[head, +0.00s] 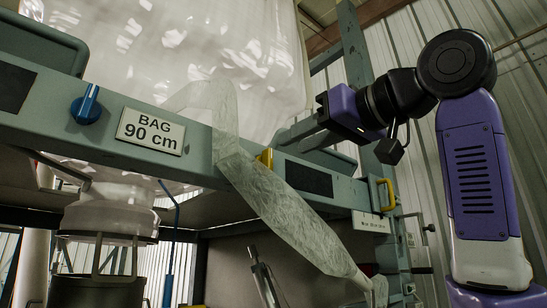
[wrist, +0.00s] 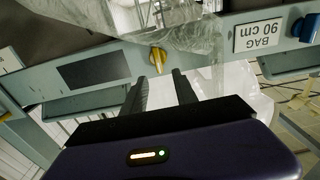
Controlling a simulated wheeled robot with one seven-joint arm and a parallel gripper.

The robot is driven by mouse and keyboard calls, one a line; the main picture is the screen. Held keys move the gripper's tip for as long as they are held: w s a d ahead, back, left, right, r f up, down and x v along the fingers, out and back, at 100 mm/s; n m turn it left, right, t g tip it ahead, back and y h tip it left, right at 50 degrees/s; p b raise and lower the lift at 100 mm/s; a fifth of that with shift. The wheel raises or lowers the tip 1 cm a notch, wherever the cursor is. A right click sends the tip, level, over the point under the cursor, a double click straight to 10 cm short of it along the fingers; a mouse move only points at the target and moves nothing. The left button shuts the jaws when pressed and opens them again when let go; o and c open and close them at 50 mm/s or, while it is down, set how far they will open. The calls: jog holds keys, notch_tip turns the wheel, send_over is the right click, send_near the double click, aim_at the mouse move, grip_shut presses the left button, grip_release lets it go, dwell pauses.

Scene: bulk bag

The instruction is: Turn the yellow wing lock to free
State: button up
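The yellow wing lock (head: 265,158) sits on the face of the grey-green beam (head: 215,152), between the BAG 90 cm sign and a dark panel. In the wrist view, the yellow wing lock (wrist: 158,59) shows with its wing standing roughly across the beam. My gripper (wrist: 159,80) is open, its two dark fingers apart and empty. The fingertips point toward the wing lock, one to each side of its line, and appear short of it. In the head view, my gripper (head: 290,138) comes in from the right, just right of and above the lock.
A translucent strip (head: 285,205) hangs over the beam right beside the lock. A blue knob (head: 87,105) and the BAG 90 cm sign (head: 151,131) are to the left. A yellow handle (head: 386,194) is at the beam's right end. The big white bag (head: 215,50) bulges above.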

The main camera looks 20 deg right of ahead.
aim_at(271, 158)
jog(key=p+x, duration=0.1)
jog(key=x, duration=0.1)
jog(key=p+x, duration=0.1)
jog(key=x, duration=0.1)
jog(key=p+x, duration=0.1)
jog(key=x, duration=0.1)
jog(key=shift+w+a+f, duration=0.1)
jog(key=shift+w+f, duration=0.15)
jog(key=shift+w, duration=0.15)
jog(key=shift+w+a+f, duration=0.1)
jog(key=shift+w+a, duration=0.05)
jog(key=shift+w, duration=0.4)
grip_shut()
